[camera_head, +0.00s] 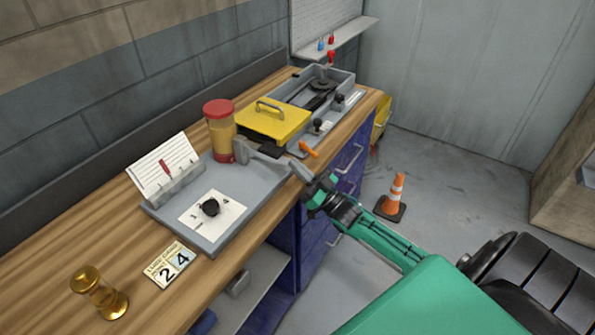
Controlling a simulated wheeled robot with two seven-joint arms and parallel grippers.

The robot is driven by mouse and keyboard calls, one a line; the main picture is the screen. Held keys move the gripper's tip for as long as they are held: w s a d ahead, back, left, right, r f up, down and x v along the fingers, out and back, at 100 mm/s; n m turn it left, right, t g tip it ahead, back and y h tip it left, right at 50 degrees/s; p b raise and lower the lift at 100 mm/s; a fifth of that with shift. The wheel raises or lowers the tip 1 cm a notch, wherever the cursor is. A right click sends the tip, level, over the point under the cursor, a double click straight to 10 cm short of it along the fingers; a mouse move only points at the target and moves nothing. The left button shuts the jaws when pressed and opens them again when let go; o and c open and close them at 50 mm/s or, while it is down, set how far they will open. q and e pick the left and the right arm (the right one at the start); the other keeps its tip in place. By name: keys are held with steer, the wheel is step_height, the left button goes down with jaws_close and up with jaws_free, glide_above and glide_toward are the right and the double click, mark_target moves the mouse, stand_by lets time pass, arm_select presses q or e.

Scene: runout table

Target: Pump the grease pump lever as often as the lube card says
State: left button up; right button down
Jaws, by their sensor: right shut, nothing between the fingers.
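The grease pump (219,132) has a red cap and an amber body, and stands upright at the back of a grey tray (255,185). A grey lever (262,157) reaches out from its base to the right. My right gripper (300,171) is shut and empty, at or just beside the lever's outer end; I cannot tell whether they touch. A white card with a red mark (165,166), which looks like the lube card, leans in a grey holder at the tray's left; its writing is too small to read. My left gripper is not in view.
A white sheet with a black knob (210,208) lies on the tray. A number plate reading 24 (170,264) and a brass hourglass-shaped object (99,292) are at front left. A yellow-lidded box (272,122) stands behind the lever. An orange cone (396,194) is on the floor.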

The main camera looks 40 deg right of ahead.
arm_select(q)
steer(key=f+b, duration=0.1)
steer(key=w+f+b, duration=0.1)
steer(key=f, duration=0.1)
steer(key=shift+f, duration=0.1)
arm_select(e)
steer(key=s+d+f, duration=0.2)
steer(key=s+f, duration=0.3)
steer(key=f, duration=0.1)
steer(key=shift+s+d+f, duration=0.2)
steer(key=shift+s+f, duration=0.05)
steer(key=shift+f, duration=0.05)
